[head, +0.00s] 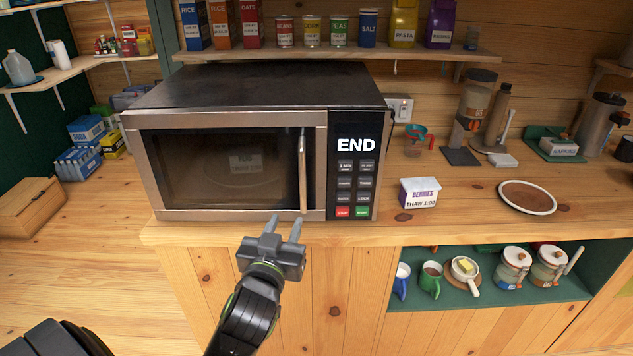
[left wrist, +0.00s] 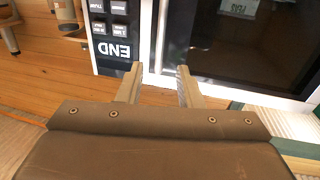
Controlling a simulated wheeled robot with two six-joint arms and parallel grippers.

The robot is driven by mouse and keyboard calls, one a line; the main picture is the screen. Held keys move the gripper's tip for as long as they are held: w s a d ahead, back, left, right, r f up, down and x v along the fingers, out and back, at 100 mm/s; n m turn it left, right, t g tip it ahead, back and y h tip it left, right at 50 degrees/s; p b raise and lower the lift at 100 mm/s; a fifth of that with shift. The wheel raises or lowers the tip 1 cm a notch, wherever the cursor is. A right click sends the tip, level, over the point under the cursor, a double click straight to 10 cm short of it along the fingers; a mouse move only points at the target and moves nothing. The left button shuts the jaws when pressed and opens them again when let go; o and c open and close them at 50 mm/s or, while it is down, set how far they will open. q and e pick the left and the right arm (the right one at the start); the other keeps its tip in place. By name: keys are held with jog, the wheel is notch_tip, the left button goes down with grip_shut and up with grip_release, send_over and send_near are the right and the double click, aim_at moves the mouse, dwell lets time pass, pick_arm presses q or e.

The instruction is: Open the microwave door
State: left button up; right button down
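The microwave (head: 255,92) stands on the wooden counter, its steel-framed door (head: 225,170) shut flush. A vertical bar handle (head: 302,170) runs down the door's right side, beside the keypad panel. The display reads END. My left gripper (head: 284,224) is in front of the door's lower edge, just left of and below the handle, open with nothing between its fingers. In the left wrist view the open gripper (left wrist: 159,82) points at the microwave, with the handle (left wrist: 162,35) beyond the gap between the fingers; contact does not show. My right gripper is not in view.
A labelled item (head: 247,162) shows dimly through the door glass. A shelf (head: 330,54) with packets and cans hangs behind. The counter front is close below my gripper.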

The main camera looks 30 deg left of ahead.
aim_at(302, 182)
pick_arm(q)
jog(key=p+x, duration=0.3)
jog(key=x, duration=1.2)
jog(key=shift+s+a, duration=0.1)
jog(key=shift+a, duration=0.05)
jog(key=shift+x, duration=0.9)
jog(key=shift+f, duration=0.1)
jog(key=shift+c, duration=0.3)
grip_shut()
